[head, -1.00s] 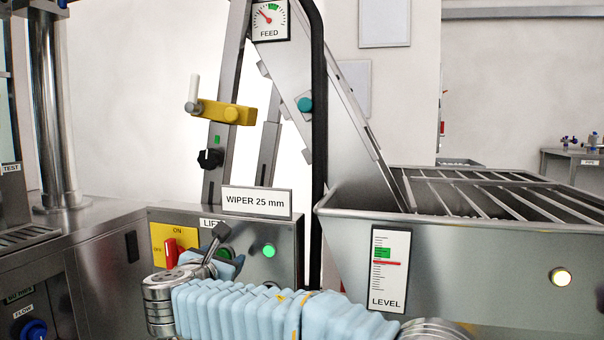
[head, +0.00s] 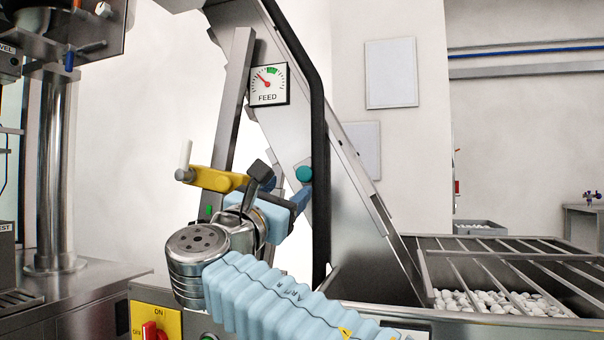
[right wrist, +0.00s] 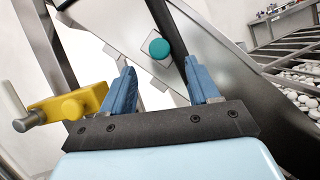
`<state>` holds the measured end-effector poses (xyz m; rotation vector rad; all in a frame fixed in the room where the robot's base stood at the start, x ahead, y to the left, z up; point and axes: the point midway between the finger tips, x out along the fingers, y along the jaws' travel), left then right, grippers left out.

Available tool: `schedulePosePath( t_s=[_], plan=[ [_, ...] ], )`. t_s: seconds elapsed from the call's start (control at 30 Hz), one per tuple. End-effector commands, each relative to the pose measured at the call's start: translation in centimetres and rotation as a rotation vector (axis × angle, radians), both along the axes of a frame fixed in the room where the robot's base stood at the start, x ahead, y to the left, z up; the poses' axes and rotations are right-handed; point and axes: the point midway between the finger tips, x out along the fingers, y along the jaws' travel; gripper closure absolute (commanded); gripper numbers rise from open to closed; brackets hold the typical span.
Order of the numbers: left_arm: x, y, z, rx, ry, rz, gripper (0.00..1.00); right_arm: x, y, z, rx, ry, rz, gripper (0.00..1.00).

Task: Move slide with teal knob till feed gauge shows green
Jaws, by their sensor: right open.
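The teal knob (head: 304,174) sits on the slanted metal side of the elevator. It also shows in the right wrist view (right wrist: 159,48), ahead of my fingers and between their lines. My right gripper (right wrist: 162,84) is open and empty, its blue fingers pointing toward the knob and apart from it. In the head view the right gripper (head: 303,196) is just below the knob. The feed gauge (head: 268,84) has its red needle pointing up-left, to the left of the green zone at the top. My left gripper is not in view.
A black curved rail (head: 320,150) runs beside the knob. A hopper (head: 420,270) with bars and white caps stands at right.

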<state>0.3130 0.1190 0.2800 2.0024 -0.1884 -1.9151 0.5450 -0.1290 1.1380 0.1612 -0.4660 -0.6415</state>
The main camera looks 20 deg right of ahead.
Motion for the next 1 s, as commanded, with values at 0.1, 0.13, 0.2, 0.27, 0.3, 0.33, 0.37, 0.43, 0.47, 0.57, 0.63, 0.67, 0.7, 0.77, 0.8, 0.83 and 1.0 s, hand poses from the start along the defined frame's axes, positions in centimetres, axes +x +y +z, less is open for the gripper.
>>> schedulePosePath(
  t_s=[0.1,0.13,0.2,0.27,0.3,0.33,0.37,0.43,0.47,0.57,0.63,0.67,0.7,0.77,0.8,0.83,1.0],
  plan=[
    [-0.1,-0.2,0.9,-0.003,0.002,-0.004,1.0,2.0,-1.7,1.2,0.001,0.001,-0.002,0.4],
    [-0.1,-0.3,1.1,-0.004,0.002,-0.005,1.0,2.5,-2.1,1.5,0.002,0.001,-0.002,0.4],
    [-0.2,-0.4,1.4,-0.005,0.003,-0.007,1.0,3.4,-2.9,1.9,0.001,0.001,-0.001,0.4],
    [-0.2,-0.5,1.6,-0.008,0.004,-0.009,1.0,4.0,-3.4,2.2,0.002,0.002,0.0,0.4],
    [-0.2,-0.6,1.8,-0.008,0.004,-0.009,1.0,4.4,-3.7,2.4,0.002,0.002,0.0,0.4],
    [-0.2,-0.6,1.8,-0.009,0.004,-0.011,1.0,4.6,-3.9,2.5,0.001,0.001,-0.001,0.4],
    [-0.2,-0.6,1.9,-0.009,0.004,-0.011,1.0,4.8,-4.1,2.6,0.001,0.001,0.0,0.4],
    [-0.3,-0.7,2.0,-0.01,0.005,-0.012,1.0,5.1,-4.3,2.6,0.0,0.002,0.001,0.4],
    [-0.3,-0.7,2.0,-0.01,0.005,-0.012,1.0,5.2,-4.4,2.7,0.0,0.002,0.001,0.4],
    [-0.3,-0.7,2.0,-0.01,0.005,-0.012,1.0,5.4,-4.5,2.7,0.001,0.002,0.001,0.4],
    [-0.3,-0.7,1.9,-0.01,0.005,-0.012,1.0,5.4,-4.5,2.7,0.001,0.002,0.001,0.4],
    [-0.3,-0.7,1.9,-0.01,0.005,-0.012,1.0,5.4,-4.5,2.7,0.001,0.002,0.001,0.4],
    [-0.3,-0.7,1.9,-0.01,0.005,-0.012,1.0,5.3,-4.5,2.7,0.0,0.002,0.002,0.4],
    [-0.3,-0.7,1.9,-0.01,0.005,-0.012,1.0,5.3,-4.5,2.7,0.0,0.002,0.002,0.41],
    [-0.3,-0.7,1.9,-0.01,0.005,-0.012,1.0,5.3,-4.5,2.7,0.0,0.002,0.002,0.47],
    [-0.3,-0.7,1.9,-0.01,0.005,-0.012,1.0,5.3,-4.5,2.7,0.0,0.002,0.002,0.52],
    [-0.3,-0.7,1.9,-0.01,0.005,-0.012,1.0,5.3,-4.5,2.7,0.0,0.002,0.002,0.78]
  ],
)
